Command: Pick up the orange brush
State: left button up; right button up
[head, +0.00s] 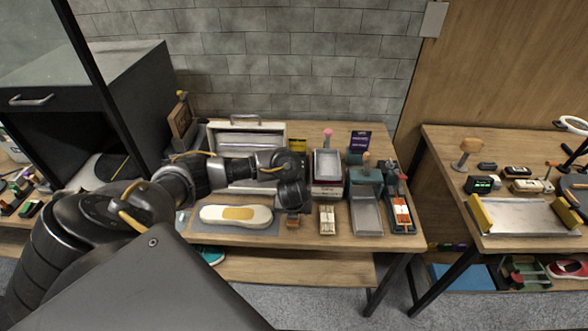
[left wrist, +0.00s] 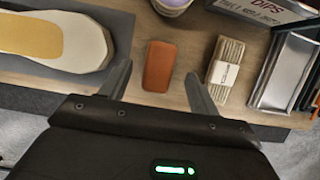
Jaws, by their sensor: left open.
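The orange brush (left wrist: 159,66) is a small orange-brown block lying on the wooden table. In the left wrist view it lies between the tips of my open left gripper (left wrist: 157,80), with a gap on both sides. In the head view my left gripper (head: 292,207) points down over the brush (head: 293,222), which it partly hides. The gripper holds nothing. My right gripper is not in view.
A sneaker sole (head: 236,215) with a yellow middle lies on a grey mat just left of the brush. A banded light bundle (head: 327,220) lies close on the right, then metal trays (head: 366,217). A second table (head: 450,150) stands at the right.

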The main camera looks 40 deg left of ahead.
pick_arm(q)
jog(key=shift+f, duration=0.1)
jog(key=x, duration=0.5)
jog(key=shift+w+a+b, duration=0.1)
jog(key=shift+a+b, duration=0.15)
jog(key=shift+b, duration=0.1)
jog(key=c, duration=1.1)
jog(key=shift+r, duration=0.2)
